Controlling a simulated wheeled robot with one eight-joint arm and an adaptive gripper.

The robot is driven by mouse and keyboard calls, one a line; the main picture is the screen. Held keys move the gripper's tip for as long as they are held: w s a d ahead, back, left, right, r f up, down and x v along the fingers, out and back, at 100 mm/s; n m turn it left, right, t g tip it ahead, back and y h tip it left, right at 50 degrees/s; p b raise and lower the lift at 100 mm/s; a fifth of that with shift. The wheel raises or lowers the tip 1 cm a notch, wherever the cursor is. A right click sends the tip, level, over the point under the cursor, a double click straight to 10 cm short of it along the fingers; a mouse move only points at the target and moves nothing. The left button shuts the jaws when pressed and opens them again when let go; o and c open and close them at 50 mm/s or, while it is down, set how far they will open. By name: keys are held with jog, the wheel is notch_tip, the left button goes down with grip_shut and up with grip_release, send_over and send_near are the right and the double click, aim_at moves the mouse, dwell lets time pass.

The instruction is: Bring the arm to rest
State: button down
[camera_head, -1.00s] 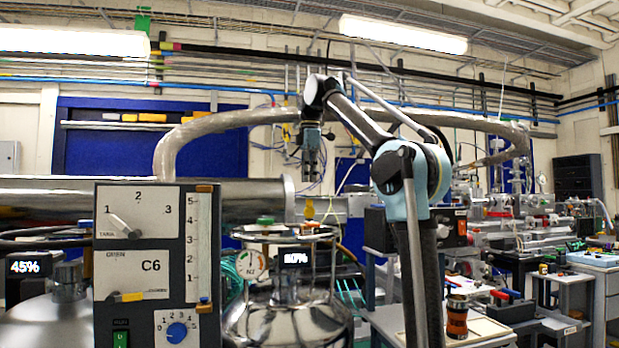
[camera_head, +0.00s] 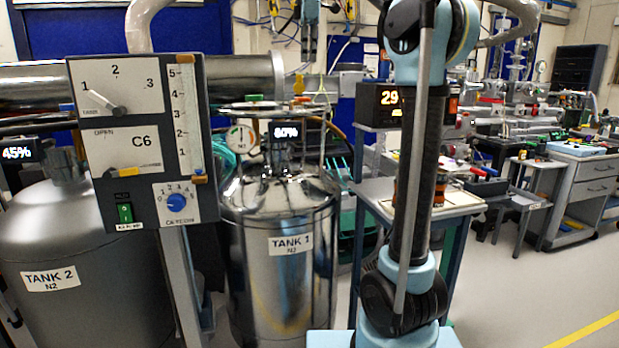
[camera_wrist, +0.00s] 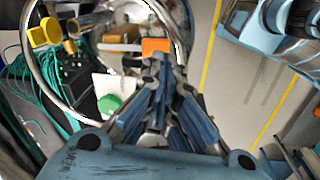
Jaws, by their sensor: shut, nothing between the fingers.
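My arm shows in the head view as a dark and light-blue column right of the middle, its upper part cut off by the top edge. My gripper (camera_head: 308,50) hangs down near the top edge, left of the arm, above Tank 1 in the picture. It also shows in the wrist view (camera_wrist: 165,68), where its blue-grey fingers are together with nothing between them.
Tank 1 (camera_head: 290,275) is a shiny cylinder with a top ring; Tank 2 (camera_head: 60,245) stands left. A control panel (camera_head: 140,190) stands in front. A small table (camera_head: 455,212) lies behind my arm. Floor at right (camera_head: 545,290) is clear.

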jog(key=s+d+f+m, duration=0.3)
jog(key=s+d+f, duration=0.1)
jog(key=f, duration=0.4)
jog(key=s+d+f+m, duration=0.4)
jog(key=s+d+f, duration=0.1)
jog(key=f, duration=0.3)
jog(key=s+d+f+m, duration=0.3)
jog(key=s+d+f, duration=0.1)
jog(key=f, duration=0.4)
jog(key=s+d+f+m, duration=0.2)
jog(key=s+f, duration=0.3)
jog(key=f, duration=0.5)
jog(key=s+d+f+m, duration=0.2)
jog(key=s+f+m, duration=0.2)
jog(key=f, duration=0.6)
jog(key=s+d+f+m+t, duration=0.1)
jog(key=s+d+f+m, duration=0.1)
jog(key=s+f, duration=0.6)
notch_tip(320, 180, down, 3)
jog(key=shift+d+m, duration=0.25)
jog(key=shift+m, duration=0.15)
